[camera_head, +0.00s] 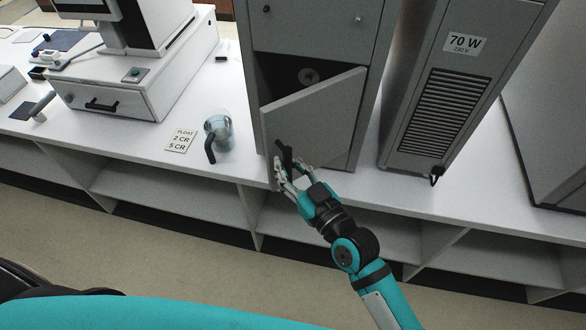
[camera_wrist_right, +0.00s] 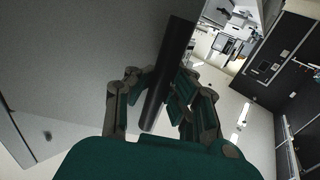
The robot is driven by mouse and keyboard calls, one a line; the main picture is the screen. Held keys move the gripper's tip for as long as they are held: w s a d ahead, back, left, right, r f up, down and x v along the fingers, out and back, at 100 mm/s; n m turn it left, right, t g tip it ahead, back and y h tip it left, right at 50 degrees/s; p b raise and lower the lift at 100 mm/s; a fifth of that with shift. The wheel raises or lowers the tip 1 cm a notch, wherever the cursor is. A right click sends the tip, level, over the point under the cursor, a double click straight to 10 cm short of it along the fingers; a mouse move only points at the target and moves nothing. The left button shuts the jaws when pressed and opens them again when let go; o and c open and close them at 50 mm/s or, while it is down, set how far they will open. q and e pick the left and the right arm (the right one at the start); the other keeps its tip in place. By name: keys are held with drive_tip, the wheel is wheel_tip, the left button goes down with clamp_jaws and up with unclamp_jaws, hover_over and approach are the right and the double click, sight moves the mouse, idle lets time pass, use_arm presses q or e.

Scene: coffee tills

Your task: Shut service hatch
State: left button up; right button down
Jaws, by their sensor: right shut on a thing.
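The service hatch (camera_head: 315,120) is a grey door low on the front of a tall grey cabinet (camera_head: 310,30). It stands part open, its free edge swung out toward me on the left, with a dark gap above it. My right gripper (camera_head: 283,170) is shut on the hatch's black bar handle (camera_head: 285,154). In the right wrist view the black handle (camera_wrist_right: 166,75) runs between the fingers of the gripper (camera_wrist_right: 158,98), and the grey hatch face (camera_wrist_right: 85,60) fills the left side. My left gripper is not in view.
A clear cup with a dark handle (camera_head: 218,128) and a price card (camera_head: 181,140) stand on the white counter (camera_head: 110,140) left of the cabinet. A till drawer (camera_head: 105,95) is farther left. A vented 70 W unit (camera_head: 450,90) stands to the right.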

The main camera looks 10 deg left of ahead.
sight(273, 155)
drive_tip(key=shift+s+a+x, duration=0.15)
drive_tip(key=shift+x, duration=0.95)
drive_tip(key=shift+s+a+x, duration=0.1)
drive_tip(key=shift+x, duration=1.05)
drive_tip(key=shift+f, duration=0.1)
drive_tip(key=shift+w+a+b, duration=0.35)
drive_tip(key=shift+b, duration=0.05)
drive_tip(key=shift+w+d+b+x, duration=0.15)
drive_tip(key=shift+b+x, duration=0.2)
drive_tip(key=shift+x, duration=0.8)
drive_tip(key=shift+w+d+b+x, duration=0.15)
drive_tip(key=shift+b+x, duration=0.2)
drive_tip(key=shift+x, duration=0.75)
drive_tip(key=shift+a, duration=0.1)
